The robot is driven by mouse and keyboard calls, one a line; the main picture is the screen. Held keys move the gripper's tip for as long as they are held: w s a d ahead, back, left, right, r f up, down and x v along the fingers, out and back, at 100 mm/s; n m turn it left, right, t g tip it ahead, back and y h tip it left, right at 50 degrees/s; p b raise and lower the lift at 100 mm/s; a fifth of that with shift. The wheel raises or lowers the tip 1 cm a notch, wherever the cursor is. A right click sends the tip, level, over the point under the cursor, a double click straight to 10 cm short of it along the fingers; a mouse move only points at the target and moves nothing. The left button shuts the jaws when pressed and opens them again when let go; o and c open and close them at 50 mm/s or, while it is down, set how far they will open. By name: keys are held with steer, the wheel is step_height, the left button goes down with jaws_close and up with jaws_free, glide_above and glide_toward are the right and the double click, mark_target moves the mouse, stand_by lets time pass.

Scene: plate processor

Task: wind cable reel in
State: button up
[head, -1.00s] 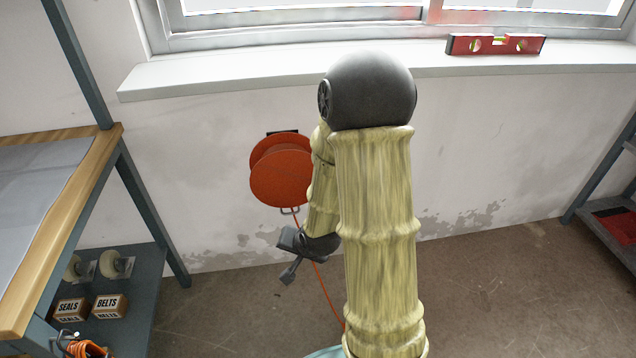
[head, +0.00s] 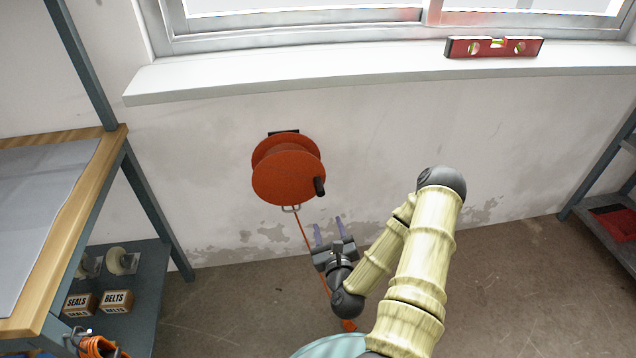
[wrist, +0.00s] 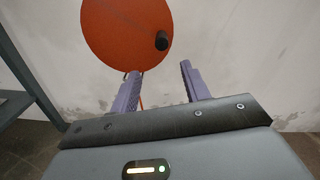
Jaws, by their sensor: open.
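The orange cable reel (head: 286,172) is mounted on the wall below the window sill. Its black crank handle (head: 319,187) sticks out at the right edge of the disc. An orange cable (head: 306,236) runs down from the reel toward the floor and passes behind my arm. My gripper (head: 328,228) is open and empty, below and slightly right of the reel, apart from it. In the wrist view the reel (wrist: 122,30) fills the upper middle, and the handle (wrist: 161,41) shows above and between the two purple fingers of my gripper (wrist: 158,80).
A wooden-topped workbench (head: 85,190) stands at the left, with boxes and rollers on its lower shelf (head: 140,300). A red spirit level (head: 494,47) lies on the window sill (head: 330,77). Shelving (head: 606,210) stands at the right. The floor between is mostly clear.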

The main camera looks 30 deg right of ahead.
mark_target(317, 184)
steer(key=shift+d, duration=0.15)
steer(key=b+x, duration=0.6)
steer(key=x, duration=1.1)
steer(key=shift+f, duration=0.15)
steer(key=shift+w+d, duration=0.1)
steer(key=shift+d, duration=0.05)
steer(key=shift+w, duration=0.1)
steer(key=c, duration=1)
steer(key=shift+a, duration=0.25)
jaws_close()
